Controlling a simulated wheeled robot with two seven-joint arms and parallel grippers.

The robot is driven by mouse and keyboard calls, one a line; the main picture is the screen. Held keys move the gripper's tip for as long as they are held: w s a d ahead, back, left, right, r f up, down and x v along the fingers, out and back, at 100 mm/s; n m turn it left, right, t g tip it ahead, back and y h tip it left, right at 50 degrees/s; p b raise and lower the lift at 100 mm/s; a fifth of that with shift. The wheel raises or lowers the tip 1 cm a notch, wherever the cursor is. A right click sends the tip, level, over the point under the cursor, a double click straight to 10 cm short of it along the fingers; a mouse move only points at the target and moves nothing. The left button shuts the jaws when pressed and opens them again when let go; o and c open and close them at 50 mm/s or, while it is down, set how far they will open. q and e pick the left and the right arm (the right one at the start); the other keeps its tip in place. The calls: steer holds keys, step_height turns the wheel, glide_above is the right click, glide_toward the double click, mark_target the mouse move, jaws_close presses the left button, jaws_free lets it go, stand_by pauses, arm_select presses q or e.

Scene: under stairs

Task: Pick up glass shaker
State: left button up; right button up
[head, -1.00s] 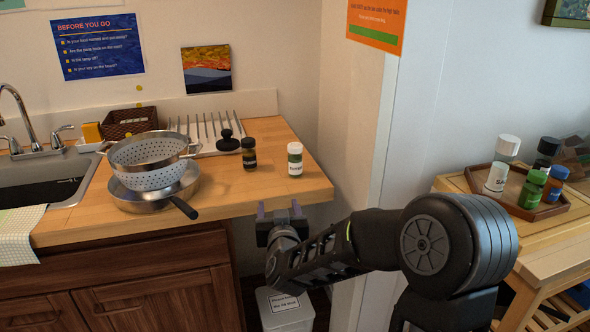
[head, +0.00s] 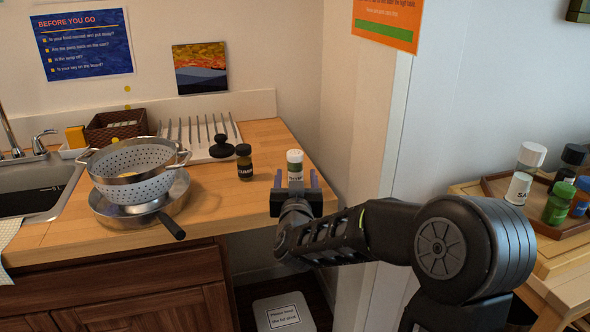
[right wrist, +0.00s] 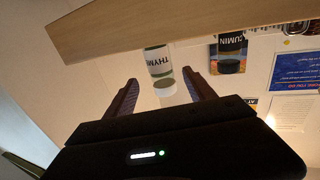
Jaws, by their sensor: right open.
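A glass shaker with a white cap and a label reading THYME (head: 294,158) stands upright on the wooden counter near its right front corner. It also shows inverted in the right wrist view (right wrist: 158,62), ahead of and between the fingers. My right gripper (head: 296,181) is open and empty at the counter's front edge, just in front of this shaker; its fingers hide the shaker's lower part in the head view. A dark-capped shaker labelled CUMIN (head: 244,163) stands to its left, outside the fingers. My left gripper is not in view.
A colander (head: 130,178) in a steel pan (head: 178,197), a dish rack (head: 196,136) and a black knob-like object (head: 222,147) are on the counter to the left. A tray (head: 492,186) with several shakers is on the right-hand table. A bin (head: 283,312) stands below.

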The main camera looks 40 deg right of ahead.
mark_target(295, 171)
steer(key=shift+w+d, duration=0.2)
steer(key=shift+w, duration=0.05)
steer(key=shift+x, duration=2.65)
steer(key=shift+a+f, duration=0.1)
jaws_close()
